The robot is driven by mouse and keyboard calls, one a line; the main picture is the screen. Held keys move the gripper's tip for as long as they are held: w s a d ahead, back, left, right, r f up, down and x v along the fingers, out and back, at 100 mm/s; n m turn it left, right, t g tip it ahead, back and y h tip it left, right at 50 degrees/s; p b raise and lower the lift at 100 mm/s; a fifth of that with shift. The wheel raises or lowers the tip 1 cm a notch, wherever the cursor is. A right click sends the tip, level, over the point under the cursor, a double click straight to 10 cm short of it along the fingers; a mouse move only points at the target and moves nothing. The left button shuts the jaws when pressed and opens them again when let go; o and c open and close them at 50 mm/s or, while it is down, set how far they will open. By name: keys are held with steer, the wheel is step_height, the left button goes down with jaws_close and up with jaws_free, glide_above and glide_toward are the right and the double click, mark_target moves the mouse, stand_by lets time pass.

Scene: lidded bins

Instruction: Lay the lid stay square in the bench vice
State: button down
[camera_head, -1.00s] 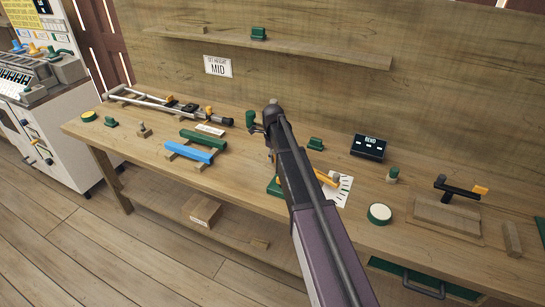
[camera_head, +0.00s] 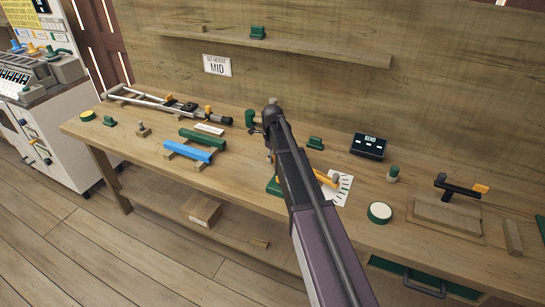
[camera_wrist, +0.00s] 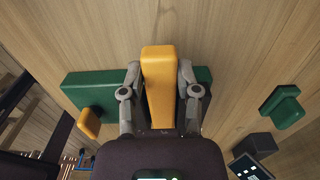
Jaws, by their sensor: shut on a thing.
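My gripper (camera_wrist: 160,90) is shut on a yellow bar (camera_wrist: 160,72), which looks like the lid stay. In the wrist view a finger presses each long side, and the near end is hidden by the gripper body. Behind it lies a green block (camera_wrist: 90,92), apparently the bench vice, with a small yellow part (camera_wrist: 88,123) at its left. The bar runs roughly across the block; I cannot tell if they touch. In the head view my arm hides the grip; part of the green block (camera_head: 272,187) and some yellow (camera_head: 326,179) show beside it.
A blue bar (camera_head: 188,152) and a green bar (camera_head: 204,140) lie on supports to the left. A dial sheet (camera_head: 343,192), a black BEND box (camera_head: 369,146), a round white-topped button (camera_head: 379,213) and a lever block (camera_head: 448,218) stand to the right.

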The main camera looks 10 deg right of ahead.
steer(key=shift+f+b, duration=0.3)
stand_by(0.4)
steer(key=shift+c, duration=1.3)
jaws_free()
steer(key=shift+r, duration=0.15)
